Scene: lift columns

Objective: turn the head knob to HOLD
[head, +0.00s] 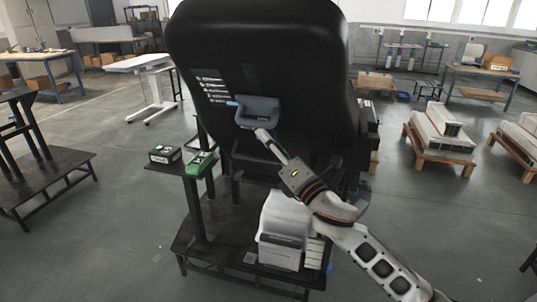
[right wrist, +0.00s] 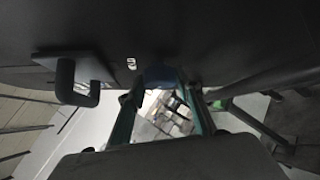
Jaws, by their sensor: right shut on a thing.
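The head is a large black padded-looking shell (head: 262,50) that fills the upper middle of the head view. A grey-blue bracket (head: 258,108) sticks out of its lower face. My right gripper (head: 264,136) reaches up to just under this bracket. In the right wrist view its two teal fingers (right wrist: 160,92) close on a dark blue knob (right wrist: 160,74) under the black surface. The knob is mostly hidden in the head view. A white mark (right wrist: 131,63) sits beside the knob; I cannot read it or tell the knob's setting. My left gripper is not in view.
A dark hook-shaped handle (right wrist: 80,78) hangs left of the knob in the right wrist view. White label lines (head: 212,86) are on the shell. A black stand holds a green device (head: 201,163) and a dark box (head: 165,154). Pallets (head: 440,140) stand at right.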

